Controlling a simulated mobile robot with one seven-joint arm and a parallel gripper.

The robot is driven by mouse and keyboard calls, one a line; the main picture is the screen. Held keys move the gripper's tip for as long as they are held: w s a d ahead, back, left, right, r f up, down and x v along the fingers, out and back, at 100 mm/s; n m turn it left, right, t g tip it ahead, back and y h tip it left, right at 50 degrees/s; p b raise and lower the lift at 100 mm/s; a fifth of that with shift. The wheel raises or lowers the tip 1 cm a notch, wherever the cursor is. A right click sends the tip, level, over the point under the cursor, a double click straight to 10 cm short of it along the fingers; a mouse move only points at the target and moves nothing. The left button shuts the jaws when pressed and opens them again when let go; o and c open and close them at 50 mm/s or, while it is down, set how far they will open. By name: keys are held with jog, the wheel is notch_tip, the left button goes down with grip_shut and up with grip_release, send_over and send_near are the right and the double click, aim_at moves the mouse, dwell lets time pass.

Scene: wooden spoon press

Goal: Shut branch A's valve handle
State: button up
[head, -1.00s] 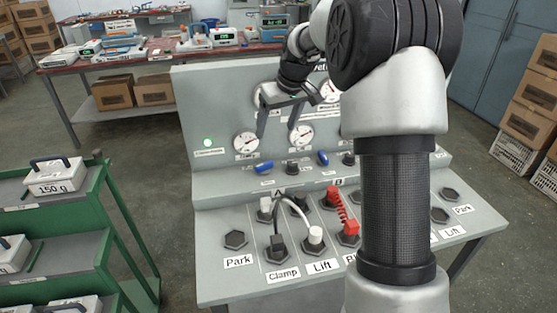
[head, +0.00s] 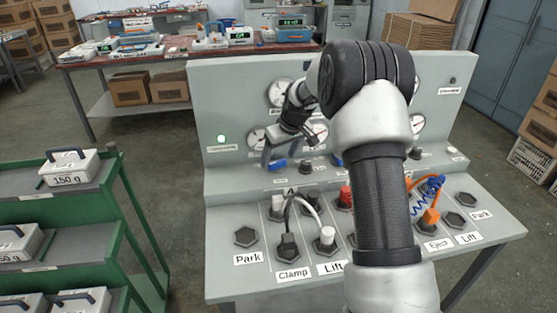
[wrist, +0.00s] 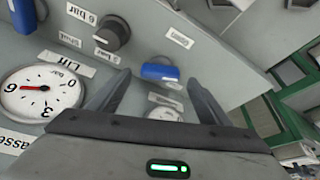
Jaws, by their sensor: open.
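The left blue valve handle (head: 279,164) is on the sloped panel of the grey press console, below the left gauge and above the letter A. It also shows in the upside-down wrist view (wrist: 159,72), lying crosswise between the fingertips in the picture. My gripper (head: 287,154) is open and empty, just in front of the panel near this handle. In the wrist view my gripper (wrist: 159,78) has its two dark fingers spread on either side of it. I cannot tell how much gap is left. A second blue handle (head: 337,160) is partly hidden by my arm.
A black knob (wrist: 112,33) and the Lift gauge (wrist: 42,92) sit beside the handle. Plugs and a white hose (head: 309,208) stand on the lower deck. A green rack (head: 125,195) with weights is at the left. My arm hides the console's middle.

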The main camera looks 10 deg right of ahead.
jog(key=shift+x, duration=0.8)
jog(key=c, duration=1)
jog(key=m, duration=0.1)
jog(key=m+h, duration=0.1)
jog(key=shift+a+r+m, duration=0.1)
jog(key=shift+a+m, duration=0.1)
jog(key=shift+m, duration=0.1)
jog(key=shift+c, duration=0.2)
jog(key=shift+m+h+p, duration=0.3)
jog(key=shift+m, duration=0.7)
jog(key=shift+t, duration=0.3)
jog(key=o, duration=1)
jog(key=shift+o, duration=0.2)
